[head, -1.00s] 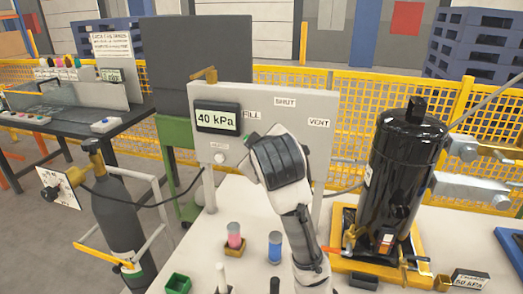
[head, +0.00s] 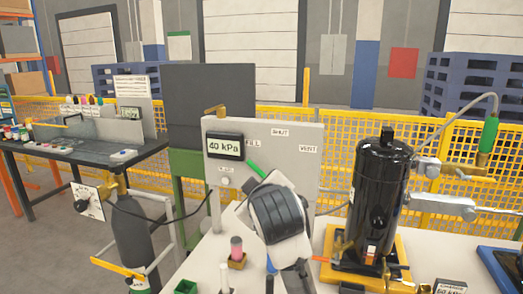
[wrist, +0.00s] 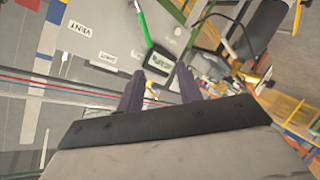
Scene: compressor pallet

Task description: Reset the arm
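My arm rises from the bottom centre of the head view, and its dark wrist (head: 277,214) is in front of the lower part of the grey valve panel (head: 300,150). My gripper's fingers are hidden there. In the wrist view my gripper (wrist: 160,88) shows two dark fingers standing apart, with nothing seen held between them. The panel's green handle (head: 256,169) points up and left near the FILL label. It also shows in the wrist view (wrist: 143,25), beyond the fingers. The panel display (head: 225,147) reads 40 kPa.
A black compressor (head: 376,200) stands on a yellow base (head: 330,262) to the right of my arm. A pink-topped vial (head: 237,247) stands left of the arm. A dark gas cylinder (head: 133,235) with a hose stands at left. Yellow mesh fencing (head: 340,150) runs behind.

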